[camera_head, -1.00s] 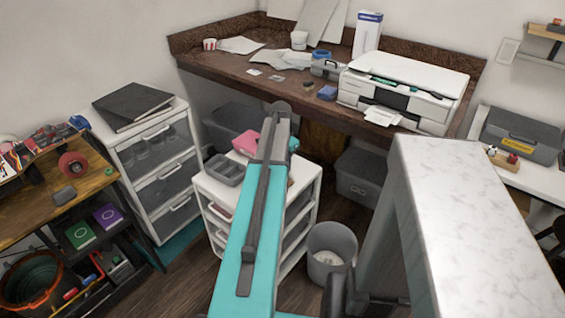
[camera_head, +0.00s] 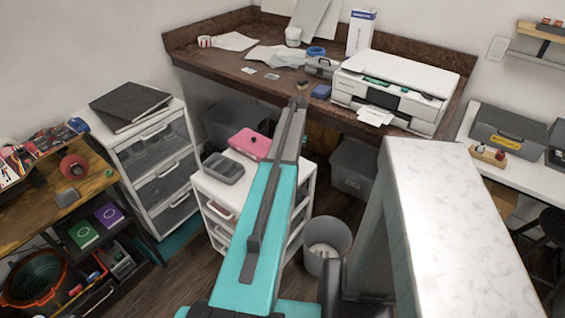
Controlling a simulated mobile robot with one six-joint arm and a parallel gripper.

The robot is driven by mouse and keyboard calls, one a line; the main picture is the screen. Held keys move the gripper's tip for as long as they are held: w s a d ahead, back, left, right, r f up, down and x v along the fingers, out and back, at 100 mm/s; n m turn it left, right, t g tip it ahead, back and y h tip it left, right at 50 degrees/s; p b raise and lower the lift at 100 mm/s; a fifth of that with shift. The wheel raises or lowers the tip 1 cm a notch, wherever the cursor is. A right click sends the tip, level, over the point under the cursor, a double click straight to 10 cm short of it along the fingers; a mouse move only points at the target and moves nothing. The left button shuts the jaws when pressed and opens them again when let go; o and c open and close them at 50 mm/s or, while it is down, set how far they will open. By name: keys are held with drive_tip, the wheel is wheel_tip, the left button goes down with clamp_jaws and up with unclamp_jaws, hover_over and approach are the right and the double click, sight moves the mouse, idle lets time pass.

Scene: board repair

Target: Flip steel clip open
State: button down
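I cannot make out a steel clip in the camera_head view; anything that small is too fine to tell here. My teal and grey arm crosses the middle of the view, from the bottom up to the front edge of the brown desk. I cannot see my gripper's fingers. A grey case with a yellow label (camera_head: 508,131) sits closed on the white table at the right. A small grey toolbox (camera_head: 321,67) stands on the desk beside the printer.
A white marble-topped table (camera_head: 450,220) stands at right, beside a grey bin (camera_head: 327,240).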

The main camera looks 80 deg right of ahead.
drive_tip(key=shift+a+f, duration=0.15)
drive_tip(key=c, duration=1.7)
unclamp_jaws()
drive_tip(key=shift+p+v, duration=3.9)
drive_tip(key=shift+v, duration=3.05)
